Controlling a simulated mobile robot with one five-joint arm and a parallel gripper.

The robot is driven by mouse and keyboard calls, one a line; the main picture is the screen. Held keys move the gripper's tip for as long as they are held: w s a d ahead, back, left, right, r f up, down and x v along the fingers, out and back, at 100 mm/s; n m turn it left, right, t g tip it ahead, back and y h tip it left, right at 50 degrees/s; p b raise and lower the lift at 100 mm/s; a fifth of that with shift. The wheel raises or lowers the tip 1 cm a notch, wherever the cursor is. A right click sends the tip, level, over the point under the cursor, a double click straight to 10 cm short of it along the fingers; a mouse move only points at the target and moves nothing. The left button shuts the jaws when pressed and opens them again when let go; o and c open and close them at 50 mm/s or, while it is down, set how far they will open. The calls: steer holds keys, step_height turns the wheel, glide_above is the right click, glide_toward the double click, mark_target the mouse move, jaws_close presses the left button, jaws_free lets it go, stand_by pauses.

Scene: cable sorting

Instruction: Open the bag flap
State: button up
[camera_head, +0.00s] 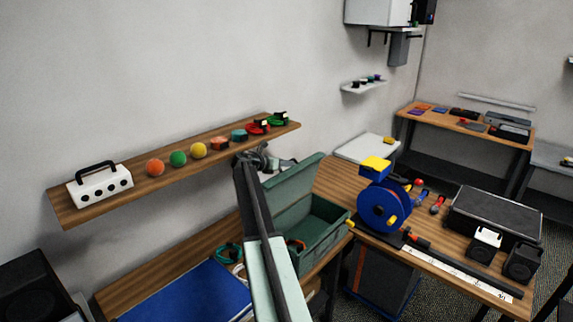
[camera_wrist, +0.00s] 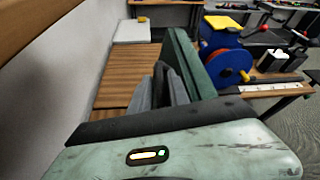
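My gripper (camera_head: 284,163) is at the flap's upper left edge, on the wall side. In the wrist view the flap (camera_wrist: 188,62) is a green panel just right of the grey gripper fingers (camera_wrist: 164,88). I cannot tell whether they touch it or how far apart they are. My arm hides the left part of the bag.
A wall shelf (camera_head: 215,163) with coloured balls and a white box (camera_head: 100,186) is close left of my gripper. A blue mat (camera_head: 190,295) and coiled cables (camera_head: 228,252) lie left of the bag. A blue reel (camera_head: 380,207) stands right of it.

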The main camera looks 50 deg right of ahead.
steer(key=shift+a+r, duration=0.1)
steer(key=shift+a+r, duration=0.1)
steer(key=shift+a, duration=0.15)
steer(key=p+v, duration=0.3)
steer(key=v, duration=0.4)
